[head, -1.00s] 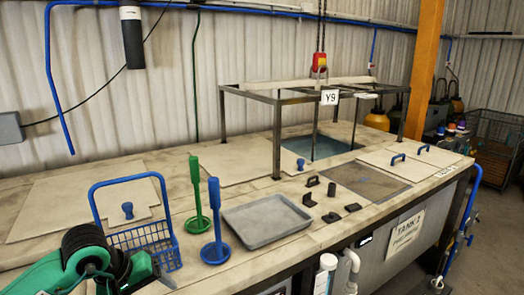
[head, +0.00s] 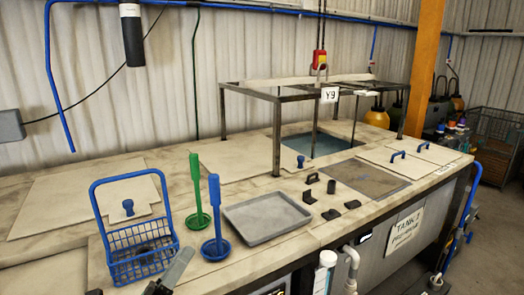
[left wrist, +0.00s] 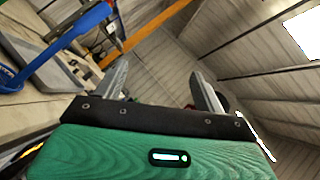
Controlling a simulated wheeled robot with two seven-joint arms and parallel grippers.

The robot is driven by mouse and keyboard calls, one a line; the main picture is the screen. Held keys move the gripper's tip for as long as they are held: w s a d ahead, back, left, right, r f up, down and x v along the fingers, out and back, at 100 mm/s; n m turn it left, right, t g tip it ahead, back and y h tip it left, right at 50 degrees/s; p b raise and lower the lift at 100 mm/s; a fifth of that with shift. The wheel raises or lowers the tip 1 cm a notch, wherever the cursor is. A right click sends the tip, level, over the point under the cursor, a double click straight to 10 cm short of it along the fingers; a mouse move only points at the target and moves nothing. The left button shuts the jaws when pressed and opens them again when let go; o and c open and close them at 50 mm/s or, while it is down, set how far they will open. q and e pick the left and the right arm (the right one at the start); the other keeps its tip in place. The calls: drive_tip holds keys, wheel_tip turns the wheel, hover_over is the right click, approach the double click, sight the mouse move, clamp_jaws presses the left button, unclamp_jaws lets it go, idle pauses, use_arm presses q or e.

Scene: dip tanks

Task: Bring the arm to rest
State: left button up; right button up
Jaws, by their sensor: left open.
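My left gripper (head: 172,275) shows only in part at the bottom edge of the head view, in front of the blue wire basket (head: 140,248). In the left wrist view its two grey fingers (left wrist: 160,70) stand wide apart with nothing between them. The green wrist body fills the bottom of that view. Most of my left arm is outside the head view. My right gripper is in neither view.
A green dipper (head: 198,200) and a blue dipper (head: 216,215) stand upright beside the basket. A grey tray (head: 266,218) lies right of them, with several small black parts beyond. A metal frame (head: 277,140) stands over the open tank (head: 315,146).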

use_arm(q)
drive_tip(key=s+a+f+n+g+y, duration=0.1)
drive_tip(key=a+f+n+g+y, duration=0.2)
drive_tip(key=a+f+n+y, duration=0.5)
drive_tip(key=s+a+f+n+g+y, duration=0.2)
drive_tip(key=f+n+y, duration=0.4)
drive_tip(key=f+n, duration=0.6)
drive_tip(key=s+d+f+n+g+h, duration=0.1)
drive_tip(key=s+f+n+g, duration=0.5)
drive_tip(key=s, duration=0.4)
drive_tip(key=s+d+f+n+g, duration=0.1)
drive_tip(key=s+f+n+g, duration=0.45)
drive_tip(key=s+f, duration=0.3)
wheel_tip(320, 180, down, 30)
drive_tip(key=s+f+m+g, duration=0.1)
drive_tip(key=g, duration=0.1)
drive_tip(key=s+a+f, duration=0.3)
drive_tip(key=s+f, duration=1.5)
drive_tip(key=f, duration=0.1)
drive_tip(key=shift+s+f+g+b, duration=0.2)
drive_tip(key=shift+g+b, duration=0.1)
drive_tip(key=shift+g, duration=0.15)
drive_tip(key=shift+s+f, duration=0.2)
drive_tip(key=shift+s, duration=0.25)
drive_tip(key=shift+c, duration=0.2)
